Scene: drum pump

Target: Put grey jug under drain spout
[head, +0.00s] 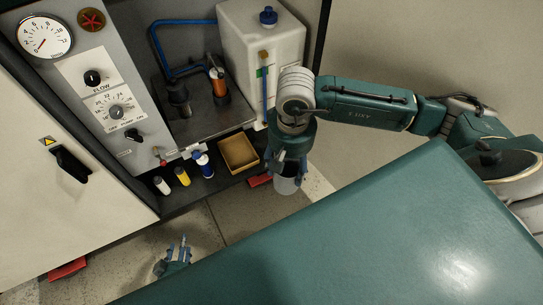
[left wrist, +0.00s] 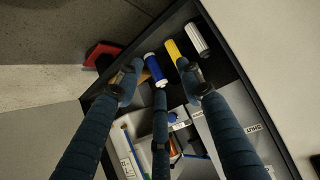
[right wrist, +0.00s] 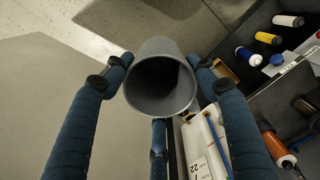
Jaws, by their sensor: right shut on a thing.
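The grey jug (head: 287,184) hangs in the air in front of the cabinet, below my right gripper (head: 287,165). In the right wrist view the open mouth of the jug (right wrist: 160,88) faces the camera, and the fingers (right wrist: 162,75) hold it from both sides. A small fitting with a red part (head: 160,158) at the front edge of the metal tray may be the drain spout; I cannot tell for sure. The jug is apart from it, to the right. My left gripper (head: 178,254) is low over the floor; its fingers (left wrist: 160,82) are spread and empty.
White, yellow and blue bottles (head: 182,176) and an open brown box (head: 238,153) stand on the cabinet's lower shelf. A white tank (head: 262,50) stands above right on the metal tray (head: 195,128). A teal surface (head: 380,225) fills the front right.

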